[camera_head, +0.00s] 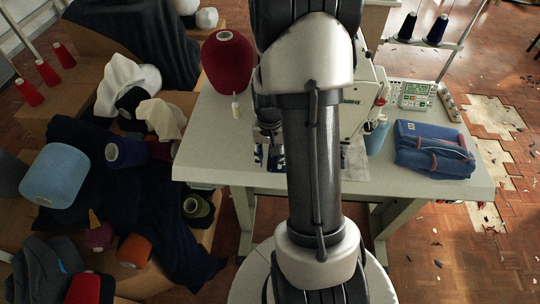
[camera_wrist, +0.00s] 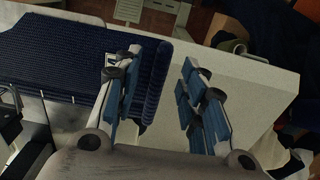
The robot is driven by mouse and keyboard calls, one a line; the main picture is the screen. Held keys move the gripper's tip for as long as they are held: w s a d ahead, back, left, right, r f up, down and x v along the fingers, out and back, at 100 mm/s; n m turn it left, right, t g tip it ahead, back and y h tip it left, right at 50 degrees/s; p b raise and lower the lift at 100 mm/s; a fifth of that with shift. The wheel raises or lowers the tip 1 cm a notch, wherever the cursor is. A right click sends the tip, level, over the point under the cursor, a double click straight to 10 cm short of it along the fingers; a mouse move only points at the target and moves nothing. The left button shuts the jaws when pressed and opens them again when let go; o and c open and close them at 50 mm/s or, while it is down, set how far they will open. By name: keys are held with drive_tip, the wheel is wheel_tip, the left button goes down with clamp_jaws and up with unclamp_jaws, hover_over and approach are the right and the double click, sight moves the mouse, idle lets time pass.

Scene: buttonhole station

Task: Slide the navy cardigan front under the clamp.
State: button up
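In the wrist view the navy knitted cardigan front (camera_wrist: 52,48) lies flat at the upper left, on the pale table. A thick ribbed navy edge (camera_wrist: 157,75) runs between the two fingers of my gripper (camera_wrist: 161,62), closer to the left finger. The fingers, with blue pads, stand wide apart with a clear gap at the right finger, so the gripper is open. In the head view my arm hides the cardigan front and much of the white sewing machine (camera_head: 362,105). I cannot make out the clamp clearly in either view.
A control box (camera_head: 415,94) stands behind. Boxes with yarn and clothes crowd the left.

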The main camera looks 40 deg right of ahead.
wheel_tip(320, 180, up, 12)
idle(0.6)
